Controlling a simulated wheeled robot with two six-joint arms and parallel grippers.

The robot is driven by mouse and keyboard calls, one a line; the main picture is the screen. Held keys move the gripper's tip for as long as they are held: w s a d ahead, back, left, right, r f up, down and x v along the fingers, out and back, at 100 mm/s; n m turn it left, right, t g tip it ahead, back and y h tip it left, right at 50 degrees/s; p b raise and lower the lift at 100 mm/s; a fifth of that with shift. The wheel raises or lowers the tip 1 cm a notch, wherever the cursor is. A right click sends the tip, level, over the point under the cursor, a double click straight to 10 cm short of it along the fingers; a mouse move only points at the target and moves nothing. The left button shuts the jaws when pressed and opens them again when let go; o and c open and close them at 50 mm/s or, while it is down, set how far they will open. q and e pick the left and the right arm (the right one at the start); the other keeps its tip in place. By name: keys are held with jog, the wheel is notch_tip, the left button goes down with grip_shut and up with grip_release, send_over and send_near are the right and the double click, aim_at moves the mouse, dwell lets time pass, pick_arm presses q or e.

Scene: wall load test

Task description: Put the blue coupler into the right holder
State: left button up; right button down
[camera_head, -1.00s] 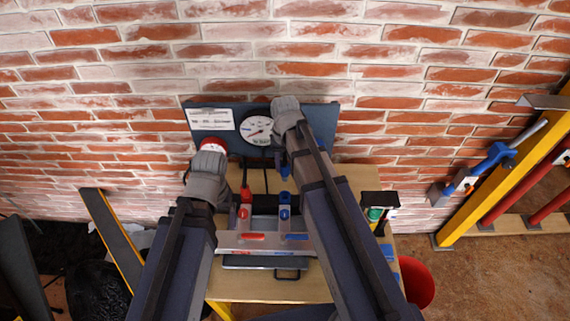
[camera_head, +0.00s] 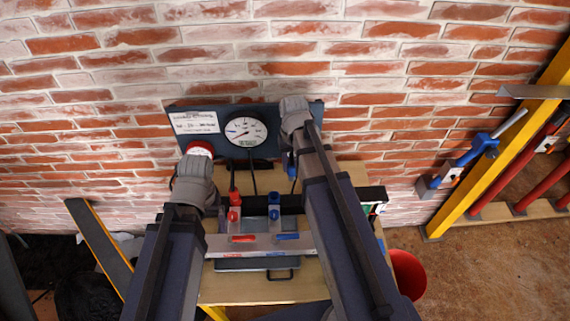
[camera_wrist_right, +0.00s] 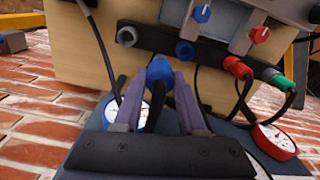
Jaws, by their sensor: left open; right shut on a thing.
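My right gripper (camera_wrist_right: 158,95) is shut on the blue coupler (camera_wrist_right: 160,70), whose rounded blue end shows between the fingers in the right wrist view.
A dark board (camera_head: 290,143) with a white-faced gauge (camera_head: 245,131) stands against the brick wall. A red coupler (camera_wrist_right: 238,66) and green coupler (camera_wrist_right: 275,80) have cables. A red bucket (camera_head: 408,274) is at right.

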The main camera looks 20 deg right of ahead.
jog(key=shift+s+d, duration=0.3)
jog(key=shift+d, duration=0.6)
jog(key=shift+s+d, duration=0.25)
jog(key=shift+d, duration=0.65)
jog(key=shift+d, duration=0.1)
jog(key=d, duration=0.1)
jog(key=s+d, duration=0.1)
jog(key=d, duration=0.1)
jog(key=shift+d, duration=0.3)
pick_arm(q)
notch_tip(320, 180, down, 7)
jog(key=b, duration=0.6)
jog(key=shift+r, duration=0.2)
pick_arm(e)
notch_tip(320, 180, down, 6)
jog(key=shift+f, duration=0.25)
pick_arm(q)
jog(key=shift+f+b, duration=0.25)
jog(key=shift+b, duration=0.25)
pick_arm(e)
jog(key=shift+f, duration=0.25)
pick_arm(q)
jog(key=shift+f+b, duration=0.65)
pick_arm(e)
jog(key=shift+f, duration=0.65)
pick_arm(q)
jog(key=shift+f, duration=0.25)
pick_arm(e)
jog(key=shift+f, duration=0.25)
